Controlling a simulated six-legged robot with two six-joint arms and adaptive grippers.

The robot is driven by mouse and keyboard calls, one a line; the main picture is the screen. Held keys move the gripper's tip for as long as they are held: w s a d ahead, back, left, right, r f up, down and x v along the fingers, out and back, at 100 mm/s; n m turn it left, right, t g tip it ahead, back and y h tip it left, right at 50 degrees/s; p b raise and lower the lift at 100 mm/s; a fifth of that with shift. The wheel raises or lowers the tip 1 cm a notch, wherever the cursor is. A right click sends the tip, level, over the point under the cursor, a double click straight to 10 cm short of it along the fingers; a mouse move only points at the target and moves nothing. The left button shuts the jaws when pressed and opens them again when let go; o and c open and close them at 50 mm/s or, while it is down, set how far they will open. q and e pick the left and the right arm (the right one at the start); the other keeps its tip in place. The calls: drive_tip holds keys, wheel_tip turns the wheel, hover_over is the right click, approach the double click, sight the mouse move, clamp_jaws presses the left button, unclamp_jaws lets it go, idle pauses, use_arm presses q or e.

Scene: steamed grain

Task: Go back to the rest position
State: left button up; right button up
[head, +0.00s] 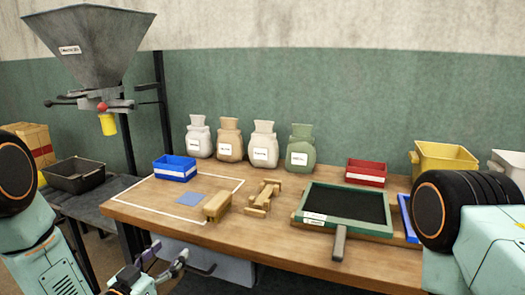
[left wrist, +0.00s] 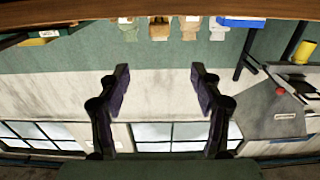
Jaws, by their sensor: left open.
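My left gripper (head: 168,256) is low in the head view, in front of the wooden table's (head: 375,268) front edge. In the left wrist view its two dark fingers (left wrist: 160,82) stand wide apart with nothing between them. That view is upside down, with the table edge along the top and wall and windows beyond the fingers. My right arm shows at the right edge of the head view, but its gripper is out of the picture.
On the table are a blue bin (head: 175,170), a blue square (head: 191,199), wooden blocks (head: 217,206), several sacks (head: 264,146), a green-framed tray (head: 300,205), a red bin (head: 366,172) and a yellow bin (head: 445,158). A hopper (head: 88,45) and a black tray (head: 73,178) stand left.

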use_arm(q)
drive_tip(key=s+f+n+g+y, duration=0.4)
drive_tip(key=s+f+g, duration=0.4)
drive_tip(key=s+f, duration=0.7)
drive_tip(key=s+f+g+y, duration=0.1)
drive_tip(key=s+f+g, duration=0.2)
drive_tip(key=s, duration=0.9)
drive_tip(key=s+f+g+y, duration=0.1)
drive_tip(key=s+f+g, duration=0.2)
drive_tip(key=s, duration=0.9)
drive_tip(key=g, duration=0.3)
drive_tip(key=shift+s+a+f, duration=0.2)
drive_tip(key=shift+s+a, duration=0.15)
drive_tip(key=shift+s, duration=0.05)
